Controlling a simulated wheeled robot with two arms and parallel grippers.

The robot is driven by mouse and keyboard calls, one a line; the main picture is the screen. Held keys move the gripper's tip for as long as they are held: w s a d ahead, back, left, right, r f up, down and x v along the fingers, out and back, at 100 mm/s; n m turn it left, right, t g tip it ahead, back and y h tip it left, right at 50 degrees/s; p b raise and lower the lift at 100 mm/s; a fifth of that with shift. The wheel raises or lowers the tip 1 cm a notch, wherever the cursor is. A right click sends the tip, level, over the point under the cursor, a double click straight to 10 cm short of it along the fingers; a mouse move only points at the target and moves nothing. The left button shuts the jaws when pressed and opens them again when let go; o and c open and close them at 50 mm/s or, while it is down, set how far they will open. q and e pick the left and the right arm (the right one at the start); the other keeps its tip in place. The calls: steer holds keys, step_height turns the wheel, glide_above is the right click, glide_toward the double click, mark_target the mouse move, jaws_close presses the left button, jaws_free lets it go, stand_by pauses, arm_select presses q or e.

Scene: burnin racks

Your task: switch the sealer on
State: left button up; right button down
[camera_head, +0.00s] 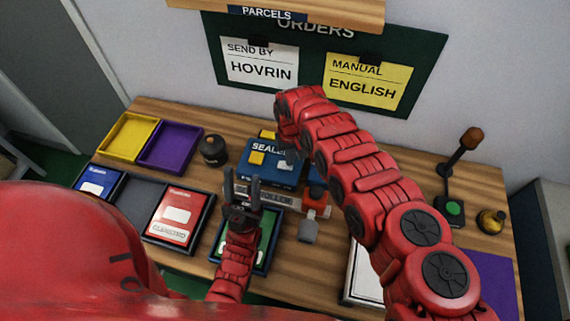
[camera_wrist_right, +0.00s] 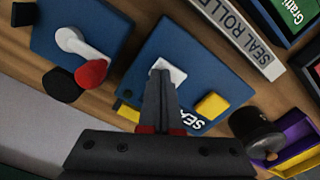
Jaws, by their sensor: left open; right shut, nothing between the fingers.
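The sealer is a blue box (camera_head: 283,176) with a "SEALER" label and a yellow block (camera_head: 256,158) on top. In the right wrist view the same blue box (camera_wrist_right: 205,72) has a white piece (camera_wrist_right: 174,69) on its face, partly hidden by my fingers; I cannot tell its setting. My right gripper (camera_wrist_right: 160,74) is shut and empty, with its tips over the edge of that white piece. I cannot tell whether they touch. My left gripper (camera_head: 242,181) is open and empty, pointing up in front of the sealer's left side.
A grey "SEAL ROLLER" bar (camera_wrist_right: 237,36) lies beside the sealer. A white lever with a red knob (camera_wrist_right: 91,73) sits on another blue base (camera_wrist_right: 110,22). A dark round object (camera_head: 213,150) and yellow (camera_head: 109,148) and purple (camera_head: 165,160) trays stand left. My right arm covers the middle right.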

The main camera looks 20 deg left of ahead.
steer(key=shift+f+b, duration=0.55)
steer(key=shift+f, duration=0.05)
steer(key=shift+s+r, duration=0.1)
steer(key=shift+r+p, duration=0.9)
steer(key=shift+p, duration=0.1)
step_height(320, 180, up, 2)
steer(key=shift+r+p, duration=0.2)
steer(key=shift+p, duration=0.7)
steer(key=shift+r+p, duration=1.05)
steer(key=shift+r, duration=0.35)
steer(key=shift+f, duration=0.1)
